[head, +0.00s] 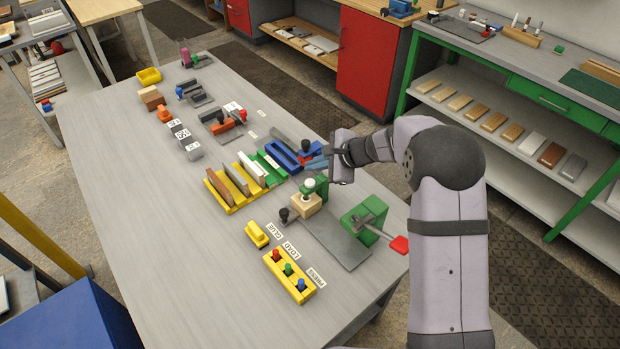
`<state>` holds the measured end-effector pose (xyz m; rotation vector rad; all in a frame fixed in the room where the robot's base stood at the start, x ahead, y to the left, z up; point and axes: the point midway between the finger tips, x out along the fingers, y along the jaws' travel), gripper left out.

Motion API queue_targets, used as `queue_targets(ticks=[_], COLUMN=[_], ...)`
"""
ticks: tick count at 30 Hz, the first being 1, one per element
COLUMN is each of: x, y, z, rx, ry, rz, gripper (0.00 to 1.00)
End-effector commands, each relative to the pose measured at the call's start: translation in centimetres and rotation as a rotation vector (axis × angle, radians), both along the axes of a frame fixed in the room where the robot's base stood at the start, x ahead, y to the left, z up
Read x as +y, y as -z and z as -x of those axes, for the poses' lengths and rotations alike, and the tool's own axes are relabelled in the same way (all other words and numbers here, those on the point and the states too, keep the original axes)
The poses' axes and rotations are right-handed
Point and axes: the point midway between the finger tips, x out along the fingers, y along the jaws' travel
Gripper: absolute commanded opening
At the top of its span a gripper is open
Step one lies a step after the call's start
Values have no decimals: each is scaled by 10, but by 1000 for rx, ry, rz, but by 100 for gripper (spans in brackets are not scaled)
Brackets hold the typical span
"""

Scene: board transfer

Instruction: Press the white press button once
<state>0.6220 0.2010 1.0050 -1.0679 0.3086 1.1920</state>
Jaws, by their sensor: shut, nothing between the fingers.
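A small white knob (309,183) sits on a green press-like part on top of a wooden block (305,205), on the right side of the table. It is the only white button-like top I make out here. My gripper (318,163) is just above and beside it in the picture, its bluish fingertips pointing left. The fingers are shut and empty. A gap shows between the fingertips and the knob, but I cannot tell their exact height difference. A black knob (305,146) stands close behind the fingertips.
A yellow box (287,277) with red, blue and green buttons lies in front, beside paper labels. A green clamp (363,220) with a red-handled lever stands right of the knob. Yellow, green and blue racks (232,207) hold boards to the left. The table's (180,260) front left is clear.

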Motion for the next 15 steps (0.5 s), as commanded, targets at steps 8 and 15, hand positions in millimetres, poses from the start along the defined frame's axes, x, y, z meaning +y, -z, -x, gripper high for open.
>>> queue_targets(ticks=[8, 15], x=[0, 0], y=[-18, -17], z=[0, 0], rx=[0, 0], ry=[-1, -1], rz=[1, 1], gripper=[0, 0])
